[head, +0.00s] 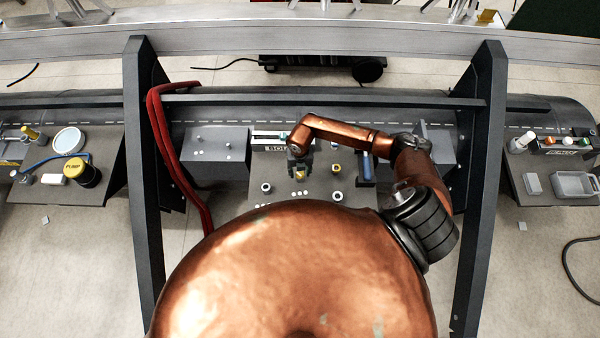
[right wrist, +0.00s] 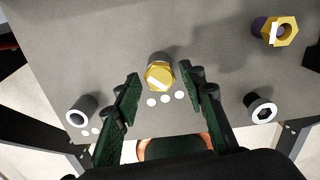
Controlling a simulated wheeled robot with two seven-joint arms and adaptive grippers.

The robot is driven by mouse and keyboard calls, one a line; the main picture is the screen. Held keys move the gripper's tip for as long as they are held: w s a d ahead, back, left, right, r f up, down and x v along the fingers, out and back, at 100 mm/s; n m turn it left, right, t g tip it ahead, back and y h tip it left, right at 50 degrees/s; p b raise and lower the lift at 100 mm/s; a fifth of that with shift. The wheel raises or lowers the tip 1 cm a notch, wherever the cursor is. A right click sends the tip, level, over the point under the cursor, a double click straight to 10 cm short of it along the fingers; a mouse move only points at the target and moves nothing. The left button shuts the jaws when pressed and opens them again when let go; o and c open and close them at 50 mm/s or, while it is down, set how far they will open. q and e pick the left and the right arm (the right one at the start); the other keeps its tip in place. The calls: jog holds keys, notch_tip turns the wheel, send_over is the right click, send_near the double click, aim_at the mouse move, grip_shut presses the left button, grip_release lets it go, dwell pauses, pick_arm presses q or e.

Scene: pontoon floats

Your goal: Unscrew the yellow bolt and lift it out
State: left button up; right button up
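A yellow hex-headed bolt (right wrist: 160,74) with a pale mark on its head stands in the grey plate (right wrist: 215,75). It also shows in the head view (head: 300,174), just below my right gripper. My right gripper (right wrist: 165,82) has its two dark fingers spread, one on each side of the bolt, with gaps on both sides. In the head view the right gripper (head: 297,162) is small and its fingers are hard to make out. How deep the bolt sits cannot be told. My left gripper is not in view.
A second yellow hex piece (right wrist: 278,32) with a pale mark sits at the upper right. Two dark sockets with pale rings stand at the left (right wrist: 82,110) and right (right wrist: 260,108). Grey blocks (head: 217,150) and a red hose (head: 170,150) lie left of the panel.

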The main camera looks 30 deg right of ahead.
jog(key=m+p, duration=0.1)
jog(key=m, duration=0.1)
jog(key=m+p, duration=0.2)
jog(key=m, duration=0.1)
jog(key=m+p, duration=0.1)
jog(key=m, duration=0.2)
jog(key=shift+a+r+p, duration=0.1)
jog(key=shift+r+p, duration=0.2)
jog(key=shift+p, duration=0.1)
jog(key=shift+f+m+p, duration=0.15)
jog(key=shift+m+p, duration=0.25)
jog(key=shift+m, duration=0.5)
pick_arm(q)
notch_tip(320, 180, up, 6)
pick_arm(e)
jog(key=shift+f, duration=0.1)
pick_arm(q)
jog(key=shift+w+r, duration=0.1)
pick_arm(e)
jog(key=shift+c, duration=0.2)
